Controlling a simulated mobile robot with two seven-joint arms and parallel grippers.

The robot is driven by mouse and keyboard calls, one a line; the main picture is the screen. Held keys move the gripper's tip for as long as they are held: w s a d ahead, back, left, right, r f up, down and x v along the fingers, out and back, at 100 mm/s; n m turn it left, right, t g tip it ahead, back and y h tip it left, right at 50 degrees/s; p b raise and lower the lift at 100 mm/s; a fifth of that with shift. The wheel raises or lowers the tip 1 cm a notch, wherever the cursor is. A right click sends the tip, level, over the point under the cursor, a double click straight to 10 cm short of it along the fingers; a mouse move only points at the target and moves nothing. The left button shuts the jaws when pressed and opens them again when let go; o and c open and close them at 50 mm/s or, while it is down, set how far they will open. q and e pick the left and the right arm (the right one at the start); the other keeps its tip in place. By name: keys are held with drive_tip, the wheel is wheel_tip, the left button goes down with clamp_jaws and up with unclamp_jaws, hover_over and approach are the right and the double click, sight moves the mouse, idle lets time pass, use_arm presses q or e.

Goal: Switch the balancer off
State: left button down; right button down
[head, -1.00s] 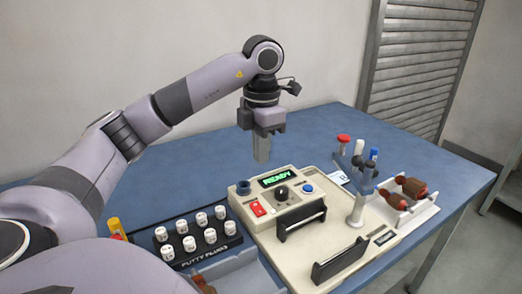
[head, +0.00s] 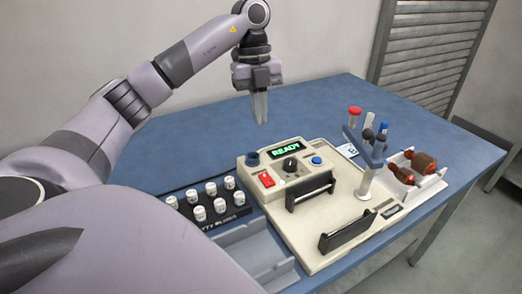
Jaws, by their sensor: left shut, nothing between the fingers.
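The balancer (head: 322,215) is a cream flat machine on the blue table. Its display (head: 286,149) reads READY in green. On its panel are a red rocker switch (head: 267,179), a black knob (head: 290,164), a blue button (head: 316,161) and a dark round socket (head: 252,159). Two black bracket stands rise from its bed, with nothing on them. My left gripper (head: 260,121) is shut and empty. It points down in the air behind the panel, apart from the balancer. My right gripper is not in view.
A black rack of white putty plugs (head: 207,205) stands left of the balancer, with a grey tray (head: 247,248) in front of it. A post with red and blue tools (head: 368,165) and a white cradle with brown armatures (head: 421,186) stand at right. The back table is clear.

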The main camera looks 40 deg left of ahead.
use_arm(q)
drive_tip(key=shift+a+n, duration=0.3)
drive_tip(key=shift+n, duration=0.9)
drive_tip(key=b, duration=0.2)
hover_over(264, 177)
drive_tip(key=f, duration=1.2)
drive_tip(key=shift+a, duration=0.35)
drive_tip(key=shift+w+a+f, duration=0.1)
drive_tip(key=shift+f, duration=0.7)
